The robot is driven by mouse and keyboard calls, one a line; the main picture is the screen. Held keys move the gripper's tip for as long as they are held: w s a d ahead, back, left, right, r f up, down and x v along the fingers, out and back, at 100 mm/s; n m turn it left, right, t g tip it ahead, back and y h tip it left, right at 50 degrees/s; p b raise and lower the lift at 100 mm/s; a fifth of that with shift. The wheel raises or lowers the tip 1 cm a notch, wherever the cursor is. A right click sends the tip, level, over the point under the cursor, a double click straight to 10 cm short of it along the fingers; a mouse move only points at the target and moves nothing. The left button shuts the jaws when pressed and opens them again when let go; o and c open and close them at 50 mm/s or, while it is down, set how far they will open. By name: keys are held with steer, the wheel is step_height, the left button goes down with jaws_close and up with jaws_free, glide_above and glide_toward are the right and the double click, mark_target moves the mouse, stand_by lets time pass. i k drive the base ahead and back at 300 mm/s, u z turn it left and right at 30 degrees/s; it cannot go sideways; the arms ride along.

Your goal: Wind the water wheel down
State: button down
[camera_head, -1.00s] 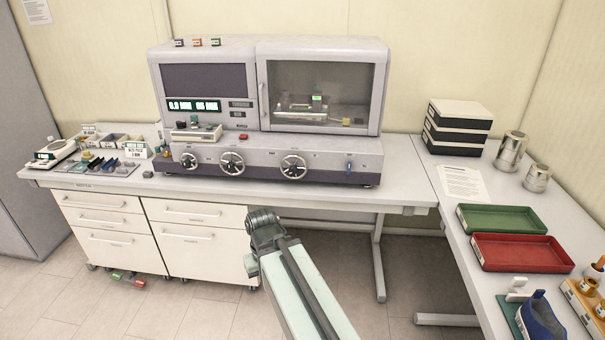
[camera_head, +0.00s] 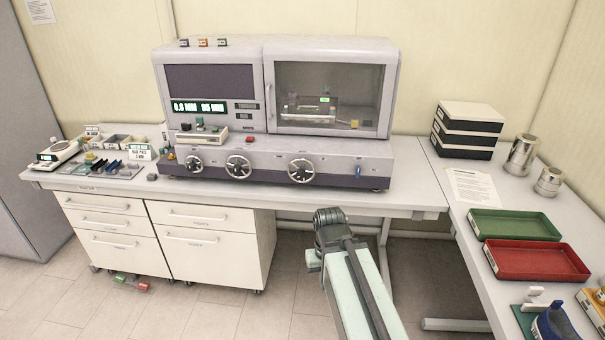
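A grey testing machine (camera_head: 345,158) stands on the long bench. Three spoked handwheels line its lower front: a left wheel (camera_head: 193,163), a middle wheel (camera_head: 238,167) and a right wheel (camera_head: 301,170). Their labels are too small to read, so I cannot tell which is the water wheel. My arm rises from the bottom edge, right of centre. Its visible end (camera_head: 330,222) is in front of the bench edge, below and right of the right wheel, apart from it. The gripper fingers cannot be made out.
A lit display (camera_head: 199,107) and a glass-fronted chamber (camera_head: 327,95) are on the machine. Drawer cabinets (camera_head: 203,236) stand under the bench. A side bench holds a green tray (camera_head: 514,225), a red tray (camera_head: 538,260), metal canisters (camera_head: 522,155) and stacked boxes (camera_head: 467,130).

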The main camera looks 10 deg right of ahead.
mark_target(301, 173)
steer(key=i, duration=1)
steer(key=u, duration=0.8)
steer(key=k, duration=0.3)
steer(key=u, duration=1.05)
